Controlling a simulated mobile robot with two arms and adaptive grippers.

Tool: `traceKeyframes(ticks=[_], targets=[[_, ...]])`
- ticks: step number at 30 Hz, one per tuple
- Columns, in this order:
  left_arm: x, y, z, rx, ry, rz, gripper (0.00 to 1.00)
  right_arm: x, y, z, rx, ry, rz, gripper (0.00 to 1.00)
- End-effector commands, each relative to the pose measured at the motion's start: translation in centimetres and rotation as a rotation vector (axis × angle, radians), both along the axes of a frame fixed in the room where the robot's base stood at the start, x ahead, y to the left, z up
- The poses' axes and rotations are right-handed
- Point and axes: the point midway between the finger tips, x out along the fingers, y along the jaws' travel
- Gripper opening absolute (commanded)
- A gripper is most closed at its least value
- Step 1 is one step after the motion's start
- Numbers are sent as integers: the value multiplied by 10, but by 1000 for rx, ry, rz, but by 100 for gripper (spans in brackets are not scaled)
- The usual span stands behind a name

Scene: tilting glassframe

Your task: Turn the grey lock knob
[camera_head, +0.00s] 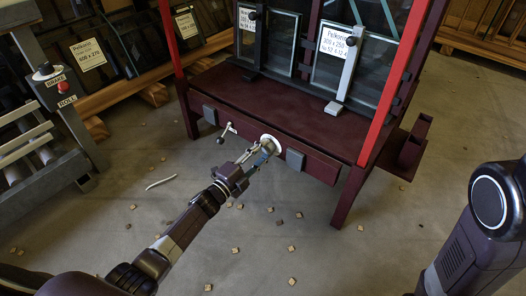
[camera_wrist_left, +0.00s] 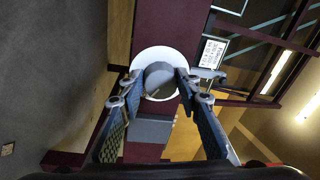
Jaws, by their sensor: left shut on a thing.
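The grey lock knob (camera_wrist_left: 160,80) sits on a round white plate (camera_wrist_left: 142,60) on the dark red frame. In the head view the white plate (camera_head: 270,140) shows on the front beam, with the knob mostly hidden behind my fingers. My left gripper (camera_head: 262,155) reaches the knob from the front. In the left wrist view the two fingers of my left gripper (camera_wrist_left: 158,90) stand on either side of the knob, shut on it. My right gripper is not in view; only part of my right arm shows at the right edge.
A lever handle (camera_head: 226,131) sticks out of the beam (camera_head: 245,118) left of the knob. Grey blocks (camera_head: 295,159) sit on the beam. Glass panes with labels (camera_head: 337,42) stand above. A roller stand with a brake box (camera_head: 48,80) is at left. Small wooden chips (camera_head: 235,250) lie on the floor.

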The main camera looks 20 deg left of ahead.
Motion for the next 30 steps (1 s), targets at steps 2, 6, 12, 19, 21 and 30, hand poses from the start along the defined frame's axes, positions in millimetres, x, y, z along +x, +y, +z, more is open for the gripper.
traceKeyframes(ticks=[2, 6, 12, 19, 21, 30], targets=[[-1, -1, -2, 4, 2, -3, 7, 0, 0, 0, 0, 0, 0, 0], [-1, -1, -2, 4, 2, -3, 36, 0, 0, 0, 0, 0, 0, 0], [-1, -1, -1, 2, 2, -2, 49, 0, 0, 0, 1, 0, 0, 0], [-2, 0, -1, 1, 2, 0, 49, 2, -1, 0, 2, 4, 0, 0], [-6, 2, -2, 2, 1, 0, 49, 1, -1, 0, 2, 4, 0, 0], [-54, 22, -7, 2, 4, -1, 49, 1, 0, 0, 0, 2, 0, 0]])
